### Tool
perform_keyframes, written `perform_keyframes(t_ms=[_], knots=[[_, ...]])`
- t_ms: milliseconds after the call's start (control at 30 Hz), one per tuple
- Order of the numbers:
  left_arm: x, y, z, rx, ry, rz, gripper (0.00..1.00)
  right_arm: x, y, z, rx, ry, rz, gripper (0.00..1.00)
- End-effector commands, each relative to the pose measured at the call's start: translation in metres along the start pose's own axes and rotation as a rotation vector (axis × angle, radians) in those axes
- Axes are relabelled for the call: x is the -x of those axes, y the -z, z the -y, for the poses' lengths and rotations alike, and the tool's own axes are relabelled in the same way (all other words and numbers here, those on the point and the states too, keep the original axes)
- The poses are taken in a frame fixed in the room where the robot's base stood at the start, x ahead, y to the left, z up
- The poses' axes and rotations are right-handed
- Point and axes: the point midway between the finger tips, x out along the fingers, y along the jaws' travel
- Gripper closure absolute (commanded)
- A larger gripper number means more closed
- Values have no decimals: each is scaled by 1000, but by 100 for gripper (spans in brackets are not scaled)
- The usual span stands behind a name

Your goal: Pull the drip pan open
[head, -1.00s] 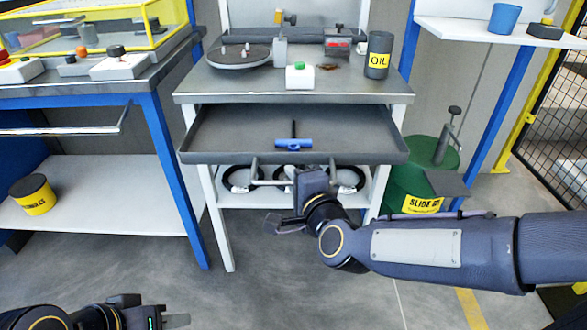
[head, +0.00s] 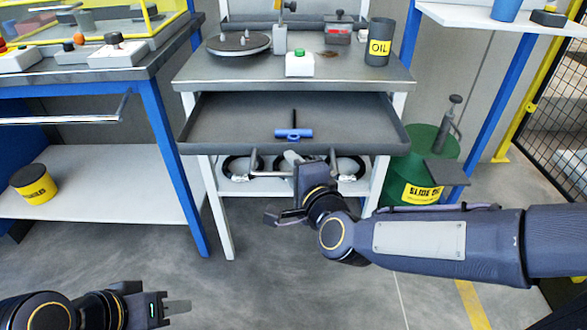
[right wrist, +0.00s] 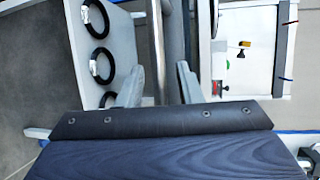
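The drip pan (head: 225,118) is a wide grey tray under the table top, standing well out toward me. A bar handle (head: 270,174) runs along its front. My right gripper (head: 310,176) is at the right part of this handle and covers some of it. In the right wrist view its two fingers (right wrist: 162,84) stand apart on either side of a grey bar-like part; I see a gap on the left side, and contact is unclear. My left gripper (head: 178,308) is low at the left, away from the pan, its opening not clear.
A blue T-shaped tool (head: 294,134) lies in the pan. The grey table (head: 345,75) above carries an oil can (head: 380,50), a green-button box (head: 299,64) and a turntable (head: 238,44). A green drum (head: 415,165) stands right; a blue-legged bench (head: 160,140) stands left.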

Motion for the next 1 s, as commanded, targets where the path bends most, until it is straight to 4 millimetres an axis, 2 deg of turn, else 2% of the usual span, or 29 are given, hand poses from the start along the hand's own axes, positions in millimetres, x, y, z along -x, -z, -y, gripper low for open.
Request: perform_keyframes(t_ms=[133, 400, 500, 667, 1000], knots=[[3, 1, -1, 0, 0, 0, 64, 12, 0, 2, 0, 3, 1, 67], [11, 6, -5, 0, 0, 0, 64, 58, 0, 3, 0, 2, 1, 67], [13, 7, -6, 0, 0, 0, 64, 70, 0, 2, 0, 1, 1, 67], [14, 7, -6, 0, 0, 0, 64, 78, 0, 0, 0, 0, 0, 67], [14, 7, -6, 0, 0, 0, 64, 78, 0, 0, 0, 0, 0, 67]])
